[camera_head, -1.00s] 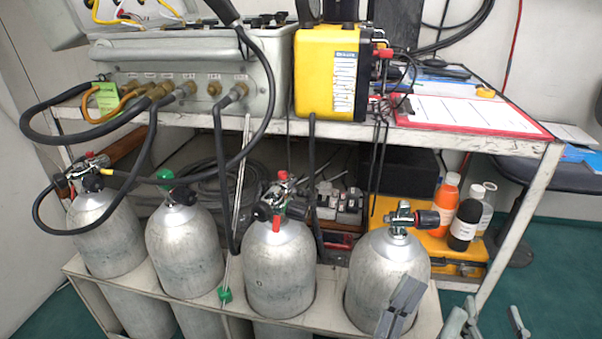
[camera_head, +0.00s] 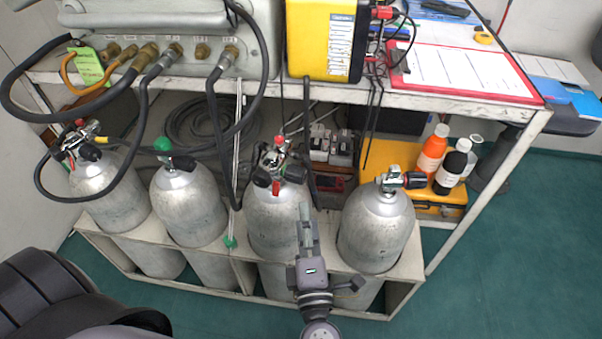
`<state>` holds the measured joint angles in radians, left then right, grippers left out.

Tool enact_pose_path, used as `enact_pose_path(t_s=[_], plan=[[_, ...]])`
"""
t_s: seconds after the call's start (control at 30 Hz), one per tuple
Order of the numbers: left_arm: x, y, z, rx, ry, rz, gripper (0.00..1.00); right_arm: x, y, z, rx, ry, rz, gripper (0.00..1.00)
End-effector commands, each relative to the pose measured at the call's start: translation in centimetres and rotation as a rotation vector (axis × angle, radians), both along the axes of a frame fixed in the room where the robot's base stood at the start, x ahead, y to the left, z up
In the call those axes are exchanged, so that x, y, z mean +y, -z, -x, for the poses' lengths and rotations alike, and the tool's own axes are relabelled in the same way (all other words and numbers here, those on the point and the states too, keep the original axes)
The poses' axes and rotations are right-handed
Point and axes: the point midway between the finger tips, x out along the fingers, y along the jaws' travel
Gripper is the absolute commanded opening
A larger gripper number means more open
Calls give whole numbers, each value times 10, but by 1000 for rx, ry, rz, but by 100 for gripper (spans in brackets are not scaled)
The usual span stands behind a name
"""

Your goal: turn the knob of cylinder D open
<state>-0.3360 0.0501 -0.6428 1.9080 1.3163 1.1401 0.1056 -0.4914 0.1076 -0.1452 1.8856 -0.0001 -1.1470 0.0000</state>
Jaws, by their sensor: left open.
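Several grey cylinders stand in a white rack. I see no letters on them; the rightmost one, which I take for cylinder D (camera_head: 377,232), has a chrome valve with a black knob (camera_head: 414,180) pointing right. No hose shows on that valve. My left gripper (camera_head: 330,254) is open and empty, its fingers spread. In the picture it is in front of the rack, between the third cylinder (camera_head: 277,222) and the rightmost one, below and left of the knob and apart from it. My right gripper is not in view.
The white rack (camera_head: 405,262) edges the cylinders. A yellow case (camera_head: 398,157) with an orange bottle (camera_head: 432,148) and a black bottle (camera_head: 452,167) is close behind the knob. The table shelf (camera_head: 455,102) is above. Green floor at right is clear.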

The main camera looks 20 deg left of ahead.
Motion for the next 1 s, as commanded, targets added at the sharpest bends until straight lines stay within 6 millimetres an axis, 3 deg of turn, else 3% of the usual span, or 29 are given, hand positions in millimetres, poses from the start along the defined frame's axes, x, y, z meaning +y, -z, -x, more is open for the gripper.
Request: enact_pose_path(t_s=[0.3,0.5,0.7,1.0], plan=[[35,-8,-61,-4,0,-6,54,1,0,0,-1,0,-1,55],[50,-11,-88,-3,1,-4,54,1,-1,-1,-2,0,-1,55],[56,-12,-98,0,2,-2,54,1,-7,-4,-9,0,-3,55],[56,-12,-99,0,2,-2,52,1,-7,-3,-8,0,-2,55]])
